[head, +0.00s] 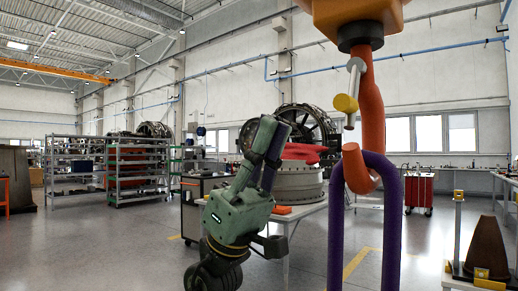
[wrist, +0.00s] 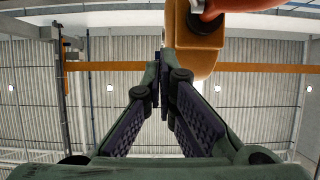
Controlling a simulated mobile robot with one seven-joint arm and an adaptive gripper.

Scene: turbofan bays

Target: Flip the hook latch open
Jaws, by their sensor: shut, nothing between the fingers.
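The orange-red crane hook (head: 372,95) hangs from an orange-yellow block at the upper right of the head view. Its hook latch is a grey bar (head: 351,82) with a yellow tab (head: 346,103), running down from the shank towards the hook's tip (head: 355,165). My gripper (head: 272,122) is green with dark fingers, points up, and is left of the latch and apart from it. In the wrist view my gripper (wrist: 164,62) has its fingertips together with nothing held. The hook (wrist: 222,6) shows only partly at the top edge; the latch cannot be made out there.
A purple sling (head: 394,225) loops at the hook's bowl and hangs below it. The hook block (wrist: 196,42) is close beyond my fingers in the wrist view. Behind stand a table with a grey engine ring (head: 298,183) and metal shelves (head: 82,165). Open air lies between gripper and latch.

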